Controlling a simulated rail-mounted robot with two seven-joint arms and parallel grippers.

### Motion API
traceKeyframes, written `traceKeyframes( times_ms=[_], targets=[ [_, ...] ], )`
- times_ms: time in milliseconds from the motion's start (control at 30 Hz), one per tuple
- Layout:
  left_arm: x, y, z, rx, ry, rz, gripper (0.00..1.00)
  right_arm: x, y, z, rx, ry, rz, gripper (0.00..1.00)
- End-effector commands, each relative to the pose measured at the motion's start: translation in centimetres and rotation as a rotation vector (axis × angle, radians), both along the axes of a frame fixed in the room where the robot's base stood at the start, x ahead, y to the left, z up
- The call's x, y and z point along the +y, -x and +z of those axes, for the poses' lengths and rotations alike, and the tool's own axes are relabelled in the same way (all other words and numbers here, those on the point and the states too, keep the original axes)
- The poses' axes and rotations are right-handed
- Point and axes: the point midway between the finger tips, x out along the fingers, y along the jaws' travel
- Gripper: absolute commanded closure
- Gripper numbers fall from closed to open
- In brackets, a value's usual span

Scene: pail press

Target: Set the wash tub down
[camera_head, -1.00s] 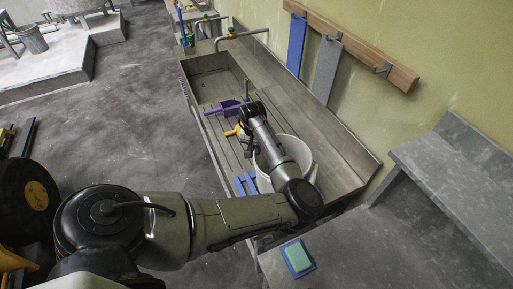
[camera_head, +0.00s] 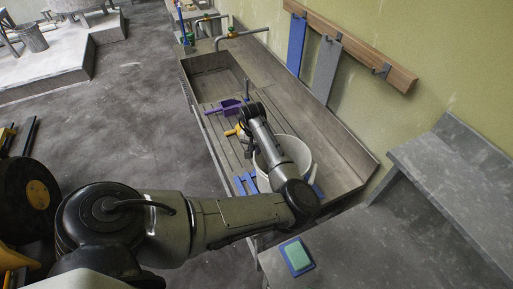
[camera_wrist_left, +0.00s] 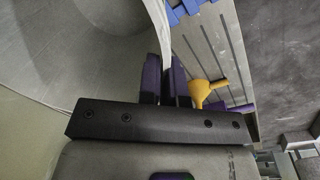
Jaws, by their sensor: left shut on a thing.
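The wash tub (camera_head: 297,149) is a pale grey, round, open tub over the near end of the sink's drainboard, partly hidden by my left arm. A blue slatted rack (camera_head: 246,184) shows at its near side; whether the tub touches it I cannot tell. In the left wrist view, the tub's wall (camera_wrist_left: 70,45) fills the upper left. My left gripper (camera_wrist_left: 165,72) is shut on the tub's rim, with one dark finger on each side. Its fingers are hard to make out in the head view. My right gripper is not in view.
A purple scoop (camera_head: 226,107) and a yellow object (camera_head: 233,131) lie on the drainboard (camera_head: 218,127) close to the tub. The sink basin (camera_head: 215,83) is beyond. A green-and-blue sponge (camera_head: 297,256) lies on the near grey counter. A wall rises on the right.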

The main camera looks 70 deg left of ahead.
Motion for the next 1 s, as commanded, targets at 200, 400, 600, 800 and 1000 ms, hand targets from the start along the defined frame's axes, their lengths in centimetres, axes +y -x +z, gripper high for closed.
traceKeyframes(
  times_ms=[200, 400, 600, 800, 1000],
  targets=[
    [0.0, 0.0, -0.6, 0.0, 0.0, 0.0, 1.0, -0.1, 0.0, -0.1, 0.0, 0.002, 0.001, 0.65],
    [0.0, 0.0, -1.3, 0.001, 0.0, 0.0, 1.0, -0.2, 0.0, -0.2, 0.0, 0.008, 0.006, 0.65],
    [0.0, 0.0, -1.9, -0.001, -0.001, 0.0, 1.0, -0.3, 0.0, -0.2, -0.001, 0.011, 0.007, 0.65],
    [0.0, 0.0, -2.6, 0.0, 0.0, 0.0, 1.0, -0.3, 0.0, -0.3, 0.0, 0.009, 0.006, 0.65],
    [0.0, 0.0, -3.2, 0.0, 0.0, 0.0, 1.0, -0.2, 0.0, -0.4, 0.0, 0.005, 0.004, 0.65]
  ],
)
